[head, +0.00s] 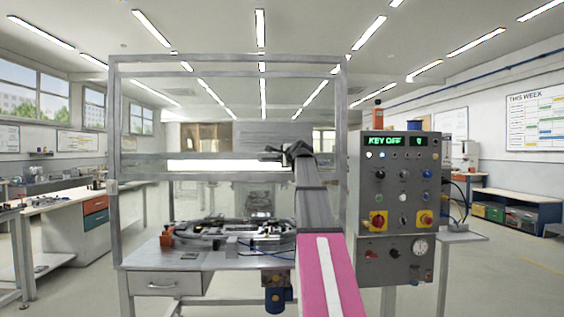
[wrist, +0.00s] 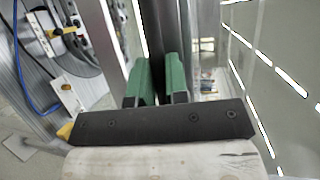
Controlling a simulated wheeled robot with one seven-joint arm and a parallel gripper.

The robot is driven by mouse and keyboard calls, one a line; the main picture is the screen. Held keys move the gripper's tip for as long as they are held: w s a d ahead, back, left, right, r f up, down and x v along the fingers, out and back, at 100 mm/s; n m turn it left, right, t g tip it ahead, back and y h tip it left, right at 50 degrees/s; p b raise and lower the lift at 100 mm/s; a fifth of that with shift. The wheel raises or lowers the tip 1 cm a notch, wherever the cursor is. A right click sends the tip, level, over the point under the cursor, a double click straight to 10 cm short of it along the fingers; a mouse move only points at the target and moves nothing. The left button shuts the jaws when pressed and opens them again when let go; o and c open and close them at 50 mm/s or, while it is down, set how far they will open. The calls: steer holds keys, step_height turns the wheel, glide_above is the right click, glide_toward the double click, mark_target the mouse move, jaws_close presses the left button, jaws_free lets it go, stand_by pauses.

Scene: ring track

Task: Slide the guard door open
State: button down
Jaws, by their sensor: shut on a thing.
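The guard door is a clear panel in a grey metal frame (head: 230,58) above the workbench, in the middle of the head view. It stands across the front of the ring track (head: 225,232). I cannot tell how far it is slid. My gripper (head: 283,152) is at the right part of the door, partly hidden by my own arm. In the wrist view its two green fingers (wrist: 159,84) are on either side of a dark upright bar (wrist: 158,35), which looks like the door handle. The gripper is shut on it.
A grey control panel (head: 397,190) reading KEY OFF stands close to the right of the door. The bench (head: 225,262) with a drawer is below. A blue filter unit (head: 275,295) hangs at its front. Side benches (head: 75,235) stand farther left; floor between is clear.

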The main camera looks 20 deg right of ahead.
steer(key=c, duration=1.1)
jaws_free()
steer(key=v, duration=1.1)
steer(key=shift+f, duration=0.1)
steer(key=shift+w+f, duration=0.1)
